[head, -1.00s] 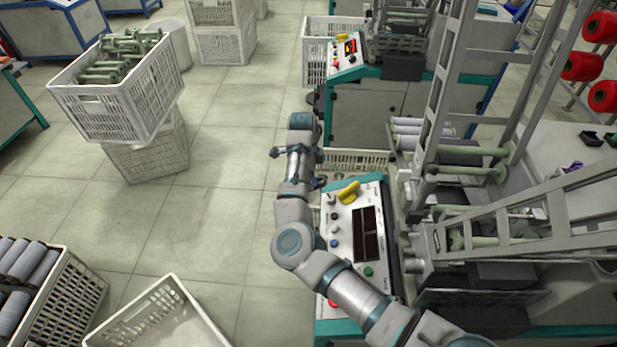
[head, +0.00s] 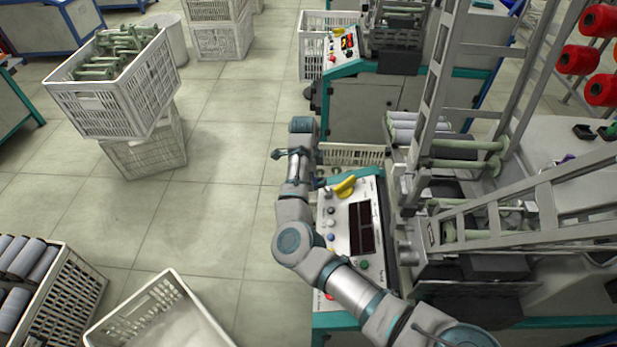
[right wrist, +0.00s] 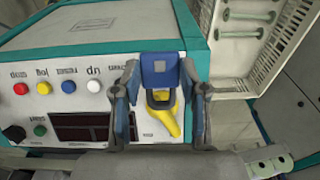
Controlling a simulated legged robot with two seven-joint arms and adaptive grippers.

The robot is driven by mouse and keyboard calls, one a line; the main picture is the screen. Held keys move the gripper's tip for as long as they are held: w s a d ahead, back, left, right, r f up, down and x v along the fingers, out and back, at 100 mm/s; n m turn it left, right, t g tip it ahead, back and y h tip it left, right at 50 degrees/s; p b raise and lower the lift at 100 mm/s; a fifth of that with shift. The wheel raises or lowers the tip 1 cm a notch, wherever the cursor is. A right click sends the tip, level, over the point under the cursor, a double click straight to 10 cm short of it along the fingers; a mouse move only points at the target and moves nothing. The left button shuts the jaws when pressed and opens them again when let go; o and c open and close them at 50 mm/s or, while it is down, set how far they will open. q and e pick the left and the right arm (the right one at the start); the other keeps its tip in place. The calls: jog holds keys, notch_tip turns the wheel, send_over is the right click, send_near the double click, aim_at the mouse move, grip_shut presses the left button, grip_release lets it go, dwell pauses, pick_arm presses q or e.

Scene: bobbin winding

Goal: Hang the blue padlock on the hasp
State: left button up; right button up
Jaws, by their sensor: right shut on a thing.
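The blue padlock (right wrist: 159,70) shows in the right wrist view as a blue block with a small pale mark, between my fingers. My right gripper (right wrist: 160,100) is shut on it. Just beyond and below it in that view is a yellow handle (right wrist: 166,118) on the control panel, with a dark gap at its upper end. The handle also shows in the head view (head: 345,186). There my right gripper (head: 319,184) is small and partly hidden at the panel's upper left edge. My left gripper is out of view.
The control panel (head: 370,215) has buttons and dark displays. The winding machine's metal frame (head: 440,110) rises to its right. A white crate (head: 350,153) stands behind the panel. Crates of bobbins (head: 120,110) stand at left, with open floor (head: 210,200) between.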

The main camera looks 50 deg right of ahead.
jog(key=shift+s+d+f, duration=0.15)
jog(key=shift+s+f, duration=0.05)
jog(key=shift+f, duration=0.35)
jog(key=shift+s+d+f, duration=0.15)
jog(key=shift+s+f, duration=0.05)
jog(key=shift+f, duration=0.3)
jog(key=shift+d+f, duration=0.1)
jog(key=shift+f, duration=0.1)
jog(key=shift+s+d+f, duration=0.2)
jog(key=shift+s+f, duration=0.1)
jog(key=shift+f, duration=0.35)
dwell(0.3)
jog(key=shift+w+a+f, duration=0.2)
jog(key=shift+w+a, duration=0.1)
jog(key=shift+a, duration=0.05)
dwell(0.6)
jog(key=o, duration=1.4)
jog(key=shift+c, duration=0.2)
jog(key=r, duration=0.7)
jog(key=w+r, duration=0.1)
jog(key=r, duration=0.3)
jog(key=shift+a+r, duration=0.25)
jog(key=shift+r, duration=0.1)
